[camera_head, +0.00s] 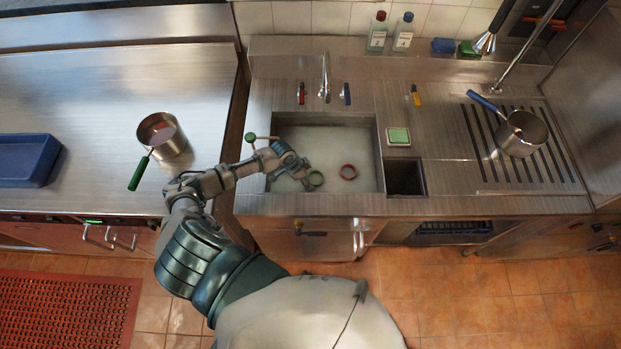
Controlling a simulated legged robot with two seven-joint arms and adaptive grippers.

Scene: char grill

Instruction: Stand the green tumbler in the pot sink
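The pot sink (376,150) is a square steel basin with a pale bottom, in the middle of the head view. The green tumbler (316,178) shows as a green ring, seen from above, in the front part of the sink. It looks upright. My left gripper (303,176) reaches over the sink from the left, its fingertips at the left side of the green tumbler. At this size I cannot tell whether the fingers are closed on it or whether its base touches the bottom. My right gripper is not in view.
A small basin (405,178) and green sponge (399,136) are at the right.

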